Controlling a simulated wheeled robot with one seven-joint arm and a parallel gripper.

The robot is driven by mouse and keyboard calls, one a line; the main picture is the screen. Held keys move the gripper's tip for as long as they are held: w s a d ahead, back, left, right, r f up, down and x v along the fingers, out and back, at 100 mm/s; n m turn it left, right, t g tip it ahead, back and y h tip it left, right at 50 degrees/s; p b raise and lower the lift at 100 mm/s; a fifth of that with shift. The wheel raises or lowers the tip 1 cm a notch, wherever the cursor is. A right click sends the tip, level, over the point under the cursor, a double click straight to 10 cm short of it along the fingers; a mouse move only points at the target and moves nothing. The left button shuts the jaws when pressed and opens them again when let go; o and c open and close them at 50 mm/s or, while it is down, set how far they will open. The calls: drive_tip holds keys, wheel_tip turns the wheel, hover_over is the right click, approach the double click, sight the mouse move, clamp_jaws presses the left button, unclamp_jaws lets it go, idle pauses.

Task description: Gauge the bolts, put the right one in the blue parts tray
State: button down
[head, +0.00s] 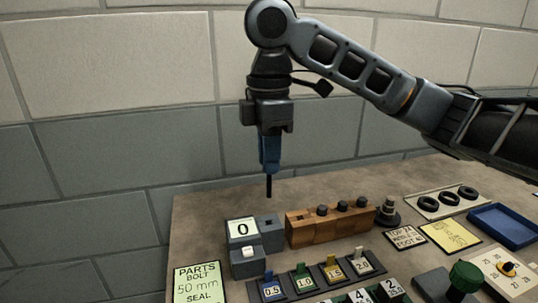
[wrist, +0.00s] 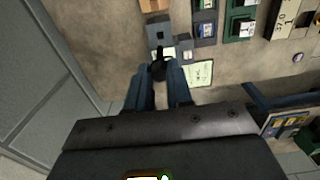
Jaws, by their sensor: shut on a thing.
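My gripper (head: 268,168) is shut on a dark bolt (head: 268,187), which hangs upright below the blue fingers. The bolt is above the table, behind and a little above the grey gauge block (head: 268,234). The gauge has a display reading 0 (head: 242,229) and a dark hole in its top. In the wrist view the bolt (wrist: 158,69) shows between the fingertips, near the gauge (wrist: 155,30). A wooden rack (head: 328,228) holds three dark-headed bolts (head: 342,206); a hole at its left end looks empty. The blue parts tray (head: 500,226) lies at the right and looks empty.
A card (head: 200,284) reads "PARTS BOLT 50 mm SEAL". Numbered coloured blocks (head: 305,282) stand in front of the rack. A dark stepped piece (head: 388,212), a plate with black rings (head: 447,201) and a green-knobbed block (head: 463,280) stand further right. The table's left back is clear.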

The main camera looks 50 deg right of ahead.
drive_tip(key=shift+r+p, duration=2.55)
drive_tip(key=shift+r, duration=0.1)
drive_tip(key=shift+f, duration=0.1)
